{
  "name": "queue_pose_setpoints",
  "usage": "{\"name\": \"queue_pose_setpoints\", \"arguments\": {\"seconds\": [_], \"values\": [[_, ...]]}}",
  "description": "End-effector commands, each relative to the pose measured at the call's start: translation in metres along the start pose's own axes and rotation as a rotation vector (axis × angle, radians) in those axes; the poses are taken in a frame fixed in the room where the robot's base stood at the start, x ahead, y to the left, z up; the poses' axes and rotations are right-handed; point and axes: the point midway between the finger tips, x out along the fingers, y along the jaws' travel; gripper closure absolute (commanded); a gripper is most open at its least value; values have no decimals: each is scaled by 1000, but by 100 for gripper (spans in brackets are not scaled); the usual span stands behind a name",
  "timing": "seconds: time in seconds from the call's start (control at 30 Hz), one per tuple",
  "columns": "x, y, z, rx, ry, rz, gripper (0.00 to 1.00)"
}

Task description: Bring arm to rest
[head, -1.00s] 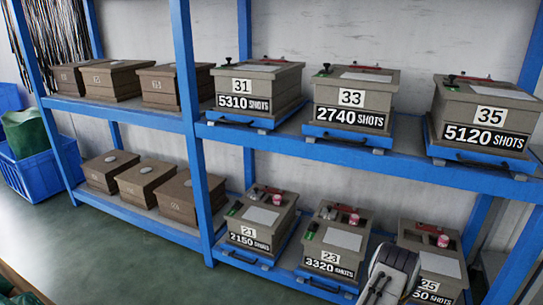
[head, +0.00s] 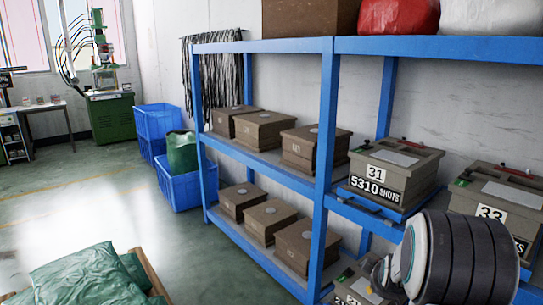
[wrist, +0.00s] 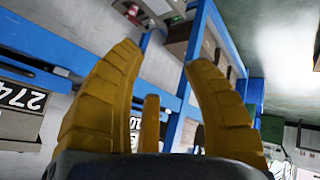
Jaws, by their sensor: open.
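My gripper (wrist: 160,65) shows in the wrist view with its yellow ribbed fingers spread apart and nothing between them. In the head view a white and dark part of my arm (head: 450,255) stands at the lower right, in front of the rack's right bay. It hides part of box 33 (head: 495,210) and the lower shelf there. The gripper fingers are not visible in the head view.
The blue rack (head: 332,130) holds several brown boxes and box 31 (head: 385,175). Blue crates (head: 180,190) stand left of it. Green sacks (head: 85,275) lie at the lower left. A green machine (head: 110,115) stands at the back. The floor (head: 90,200) between is clear.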

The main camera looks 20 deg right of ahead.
Motion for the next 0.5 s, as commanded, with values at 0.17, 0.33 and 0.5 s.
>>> {"name": "queue_pose_setpoints", "arguments": {"seconds": [0.17, 0.33, 0.5], "values": [[-114, -49, -47, 33, -23, -142, 55], [-213, -92, -53, 62, -84, -261, 55], [-296, -120, -38, 80, -158, -348, 55]]}}
